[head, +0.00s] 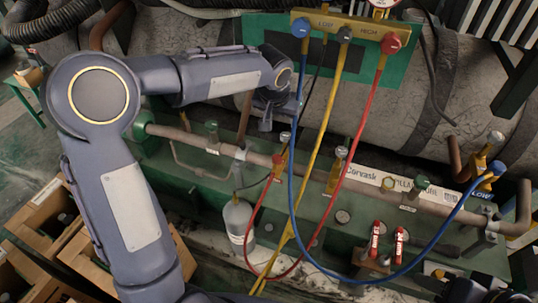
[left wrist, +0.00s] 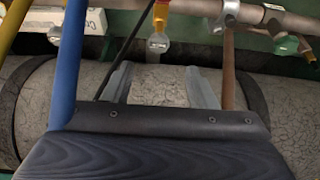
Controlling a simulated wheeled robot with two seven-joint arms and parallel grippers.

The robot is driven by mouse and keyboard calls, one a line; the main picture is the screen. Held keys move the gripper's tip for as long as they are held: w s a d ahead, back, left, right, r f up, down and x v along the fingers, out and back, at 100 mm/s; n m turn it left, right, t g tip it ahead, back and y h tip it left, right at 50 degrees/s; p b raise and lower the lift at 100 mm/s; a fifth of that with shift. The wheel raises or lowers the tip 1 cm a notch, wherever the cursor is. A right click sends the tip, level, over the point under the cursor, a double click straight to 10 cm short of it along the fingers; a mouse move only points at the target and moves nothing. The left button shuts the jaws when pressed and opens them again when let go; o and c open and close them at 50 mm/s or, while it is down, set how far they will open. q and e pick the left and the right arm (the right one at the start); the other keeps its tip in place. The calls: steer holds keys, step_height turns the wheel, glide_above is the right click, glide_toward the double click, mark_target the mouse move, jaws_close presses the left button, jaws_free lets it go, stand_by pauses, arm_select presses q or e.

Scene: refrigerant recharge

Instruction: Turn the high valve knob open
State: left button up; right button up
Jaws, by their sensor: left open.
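The red knob (head: 390,42) sits at the HIGH end of the yellow manifold (head: 330,22), at the top of the head view. A blue knob (head: 301,28) is at its LOW end, and a grey knob (head: 345,34) is between them. My left gripper (head: 266,124) is below and left of the manifold, apart from the red knob. In the left wrist view its two fingers (left wrist: 160,88) are spread with nothing between them. The red knob does not show there. Dark parts of my right arm's end (head: 468,290) show at the lower right edge; the fingers are unclear.
Blue (head: 292,150), yellow (head: 326,120) and red (head: 366,115) hoses hang from the manifold, close right of my left gripper. A long pipe (head: 260,158) with valves crosses the green bench. A large grey cylinder (head: 430,105) lies behind. Wooden crates (head: 50,215) stand at left.

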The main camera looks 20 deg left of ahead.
mark_target(286, 135)
arm_select(q)
steer(key=b+x, duration=0.2)
steer(key=x, duration=0.7)
steer(key=shift+w+d+f, duration=0.1)
steer(key=shift+w+f, duration=0.15)
arm_select(e)
step_height(286, 135, down, 3)
steer(key=shift+r, duration=0.1)
arm_select(q)
steer(key=c, duration=1)
